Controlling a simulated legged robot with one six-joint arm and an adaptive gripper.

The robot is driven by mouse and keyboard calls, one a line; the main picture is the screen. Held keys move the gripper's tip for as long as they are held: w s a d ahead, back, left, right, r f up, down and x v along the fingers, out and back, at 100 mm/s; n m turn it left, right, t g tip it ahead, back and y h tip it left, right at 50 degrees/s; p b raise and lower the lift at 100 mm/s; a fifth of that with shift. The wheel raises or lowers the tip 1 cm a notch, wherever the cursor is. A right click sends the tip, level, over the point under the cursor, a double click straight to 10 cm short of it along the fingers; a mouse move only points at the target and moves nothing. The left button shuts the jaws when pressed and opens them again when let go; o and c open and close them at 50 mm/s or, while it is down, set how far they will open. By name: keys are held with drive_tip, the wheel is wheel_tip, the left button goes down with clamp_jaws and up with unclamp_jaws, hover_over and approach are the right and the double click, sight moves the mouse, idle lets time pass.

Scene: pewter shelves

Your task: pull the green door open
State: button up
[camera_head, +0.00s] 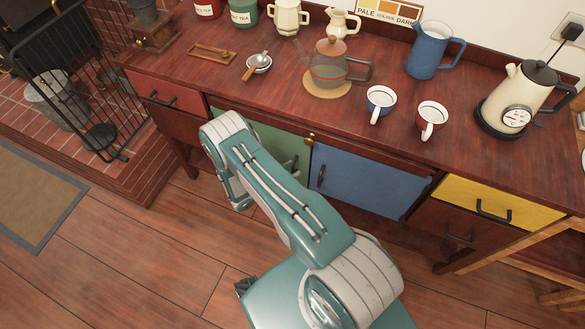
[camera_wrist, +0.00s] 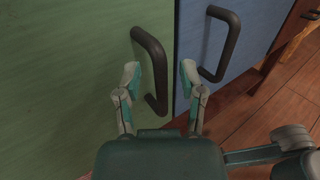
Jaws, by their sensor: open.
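The green door (camera_head: 262,142) is in the cabinet front, left of the blue door (camera_head: 365,180). My arm covers much of it in the head view. In the wrist view the green door (camera_wrist: 75,80) fills the left side, and its dark bar handle (camera_wrist: 155,72) stands out near its right edge. My gripper (camera_wrist: 160,75) is open. Its two fingertips lie on either side of the handle as seen in the picture, with nothing gripped. I cannot tell how deep the handle sits between them. The green door looks shut in the head view, where my gripper is hidden behind my arm.
The blue door's handle (camera_wrist: 225,45) is close to my right finger. A red drawer (camera_head: 168,92) is at the left and a yellow drawer (camera_head: 495,203) at the right. The counter above holds a kettle (camera_head: 515,97), mugs and a teapot (camera_head: 330,68). The floor in front is clear.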

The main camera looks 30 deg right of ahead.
drive_tip(key=shift+d, duration=0.3)
clamp_jaws()
drive_tip(key=shift+a, duration=0.15)
